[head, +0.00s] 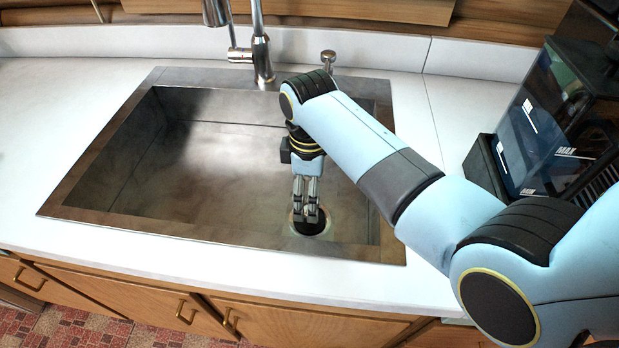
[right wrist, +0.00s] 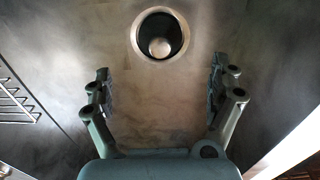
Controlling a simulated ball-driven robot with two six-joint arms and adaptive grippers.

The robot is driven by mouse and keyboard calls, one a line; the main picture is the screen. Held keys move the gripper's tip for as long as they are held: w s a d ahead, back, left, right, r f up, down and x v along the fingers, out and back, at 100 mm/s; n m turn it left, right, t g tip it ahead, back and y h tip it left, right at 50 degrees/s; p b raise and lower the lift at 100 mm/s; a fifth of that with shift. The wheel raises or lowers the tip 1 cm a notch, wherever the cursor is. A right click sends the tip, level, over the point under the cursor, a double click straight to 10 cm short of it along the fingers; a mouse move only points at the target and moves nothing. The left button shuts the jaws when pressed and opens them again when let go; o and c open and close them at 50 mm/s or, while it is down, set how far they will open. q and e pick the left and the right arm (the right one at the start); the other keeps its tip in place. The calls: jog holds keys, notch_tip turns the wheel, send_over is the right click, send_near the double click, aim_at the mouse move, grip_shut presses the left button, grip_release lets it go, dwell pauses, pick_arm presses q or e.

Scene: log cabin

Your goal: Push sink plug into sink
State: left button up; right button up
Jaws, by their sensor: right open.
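The metal sink (head: 90,185) is set into the white counter. Its round drain (right wrist: 141,40) shows at the top middle of the right wrist view as a pale ring around a dark opening. The sink plug (right wrist: 159,48), a round greyish knob, sits inside that opening; how deep I cannot tell. My right gripper (head: 307,212) reaches down into the sink over the drain, its fingers partly covering it in the head view. In the right wrist view the gripper (right wrist: 162,82) is open, with nothing between its fingers. My left gripper is out of view.
A chrome faucet (head: 262,58) stands behind the sink, with a small metal fitting (head: 328,60) beside it. A dark appliance with a clear tank (head: 545,120) stands on the right counter. The left counter (head: 60,110) is clear. Wooden cabinets are below.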

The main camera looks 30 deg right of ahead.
jog(key=shift+r, duration=1.6)
